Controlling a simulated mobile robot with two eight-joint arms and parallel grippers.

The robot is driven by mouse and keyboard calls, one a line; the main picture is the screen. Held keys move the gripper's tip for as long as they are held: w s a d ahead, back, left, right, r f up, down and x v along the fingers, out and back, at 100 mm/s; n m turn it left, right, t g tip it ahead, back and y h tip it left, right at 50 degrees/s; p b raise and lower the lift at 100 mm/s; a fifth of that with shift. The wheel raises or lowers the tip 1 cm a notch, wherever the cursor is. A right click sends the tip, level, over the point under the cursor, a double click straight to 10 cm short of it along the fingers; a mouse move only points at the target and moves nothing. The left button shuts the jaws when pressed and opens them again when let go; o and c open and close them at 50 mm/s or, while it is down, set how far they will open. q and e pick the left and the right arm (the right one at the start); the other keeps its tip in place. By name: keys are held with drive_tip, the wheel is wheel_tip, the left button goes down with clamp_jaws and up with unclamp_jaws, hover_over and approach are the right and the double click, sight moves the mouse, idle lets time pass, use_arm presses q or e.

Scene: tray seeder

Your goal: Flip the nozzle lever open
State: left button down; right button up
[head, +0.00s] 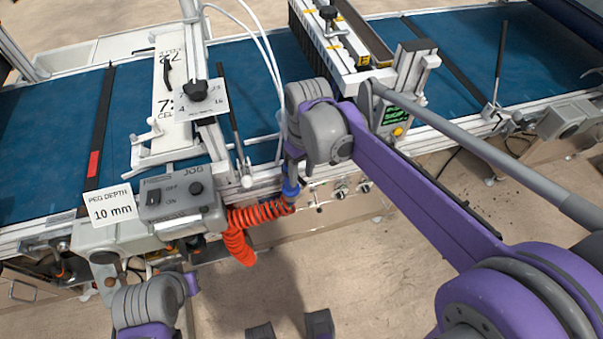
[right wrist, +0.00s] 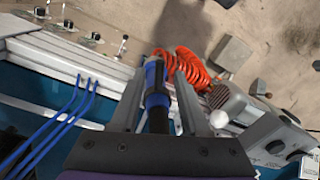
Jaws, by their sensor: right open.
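The blow nozzle, a blue fitting with a black part, hangs at the machine's front edge in the head view (head: 291,189). An orange coiled hose (head: 247,216) runs from it. My right gripper (head: 293,172) is at the nozzle, mostly hidden by its own wrist. In the right wrist view its open fingers lie on either side of the blue nozzle (right wrist: 155,80); whether they touch it I cannot tell. A separate lever on the nozzle cannot be made out.
A grey control box (head: 183,208) with knobs stands left of the hose. A "PEG DEPTH 10 mm" card (head: 112,206) is beside it. The blue conveyor belt (head: 40,150) and its metal rail run behind. The floor (head: 380,270) in front is clear.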

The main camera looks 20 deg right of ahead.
drive_tip(key=shift+f, duration=0.25)
clamp_jaws()
drive_tip(key=shift+w+d+n, duration=0.25)
drive_tip(key=shift+d+n, duration=0.1)
drive_tip(key=shift+n, duration=0.65)
unclamp_jaws()
